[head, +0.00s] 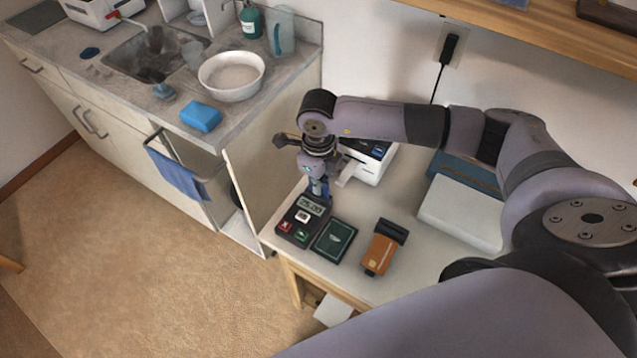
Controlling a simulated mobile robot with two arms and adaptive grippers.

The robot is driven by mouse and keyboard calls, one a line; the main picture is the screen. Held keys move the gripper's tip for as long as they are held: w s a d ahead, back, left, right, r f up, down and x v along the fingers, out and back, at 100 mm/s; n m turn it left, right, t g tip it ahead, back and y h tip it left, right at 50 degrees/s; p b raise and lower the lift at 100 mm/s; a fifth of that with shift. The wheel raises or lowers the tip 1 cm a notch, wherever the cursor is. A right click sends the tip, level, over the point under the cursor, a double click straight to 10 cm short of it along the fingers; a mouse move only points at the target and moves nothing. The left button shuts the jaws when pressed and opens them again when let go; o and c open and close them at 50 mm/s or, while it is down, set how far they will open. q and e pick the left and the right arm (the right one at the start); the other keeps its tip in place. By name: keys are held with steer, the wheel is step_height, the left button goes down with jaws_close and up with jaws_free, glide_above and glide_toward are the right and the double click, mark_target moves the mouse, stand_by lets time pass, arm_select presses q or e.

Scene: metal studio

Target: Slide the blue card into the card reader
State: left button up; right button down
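The card reader (304,219) is a dark terminal with a grey display, a white key and red and green keys. It lies at the left front corner of the white table. My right gripper (319,181) points down just behind the reader's display end. A narrow blue piece, which looks like the blue card (325,190), shows at its fingertips, and the gripper appears shut on it. The card's lower edge is close to the reader; I cannot tell whether it is in the slot. My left gripper is not in view.
A dark green booklet (336,240) lies right beside the reader, then an orange-brown and black object (384,247). A white printer-like machine (370,163) stands behind the gripper. A white-and-blue box (460,209) is at the right. The sink counter (228,118) is at left.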

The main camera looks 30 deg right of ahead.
steer(key=c, duration=2.4)
jaws_free()
steer(key=c, duration=1.7)
jaws_free()
step_height(320, 180, up, 12)
